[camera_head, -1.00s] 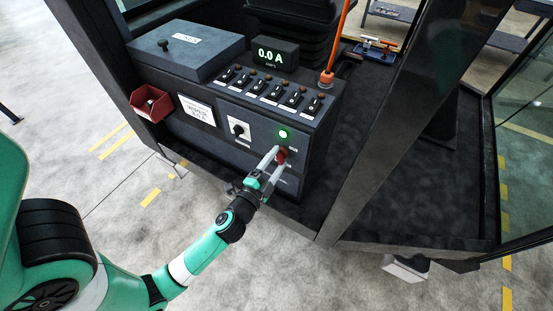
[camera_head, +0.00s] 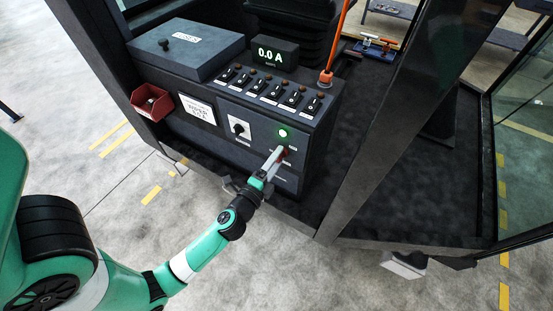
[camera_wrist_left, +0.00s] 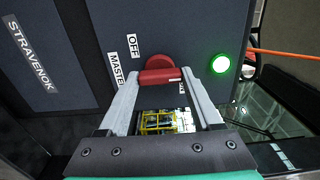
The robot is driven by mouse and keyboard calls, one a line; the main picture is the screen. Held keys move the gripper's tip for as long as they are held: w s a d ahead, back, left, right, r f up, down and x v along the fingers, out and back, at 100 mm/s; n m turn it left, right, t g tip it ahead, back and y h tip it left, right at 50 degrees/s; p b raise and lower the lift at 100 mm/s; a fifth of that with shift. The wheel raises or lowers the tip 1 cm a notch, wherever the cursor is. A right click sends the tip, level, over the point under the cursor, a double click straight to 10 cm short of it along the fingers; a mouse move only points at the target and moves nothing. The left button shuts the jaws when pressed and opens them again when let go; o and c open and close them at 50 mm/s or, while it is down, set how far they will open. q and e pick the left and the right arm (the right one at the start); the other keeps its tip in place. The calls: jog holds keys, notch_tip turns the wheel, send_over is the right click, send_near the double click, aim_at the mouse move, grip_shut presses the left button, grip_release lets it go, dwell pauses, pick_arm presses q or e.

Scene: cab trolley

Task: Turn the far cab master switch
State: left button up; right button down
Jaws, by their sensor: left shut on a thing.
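The red master switch (camera_head: 285,153) is on the front of the dark console, below a lit green lamp (camera_head: 283,132). In the left wrist view, its red handle (camera_wrist_left: 160,76) lies between my two fingertips, with OFF and MASTER labels beside it turned sideways. My left gripper (camera_head: 276,160) is shut on the handle, and the fingers partly hide the switch in the head view. The green lamp (camera_wrist_left: 220,64) is also lit in the wrist view. My right gripper is not in view.
A black rotary switch (camera_head: 239,128) sits left of the lamp. A row of toggles (camera_head: 270,88) and a display (camera_head: 275,52) reading 0.0 A are on top. A red bin (camera_head: 151,102) hangs at left. A dark cab post (camera_head: 385,130) stands to the right.

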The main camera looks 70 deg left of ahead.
pick_arm(q)
jog(key=o, duration=1.4)
jog(key=b+v, duration=0.3)
jog(key=v, duration=0.8)
jog(key=shift+s+d, duration=0.25)
jog(key=shift+s, duration=0.05)
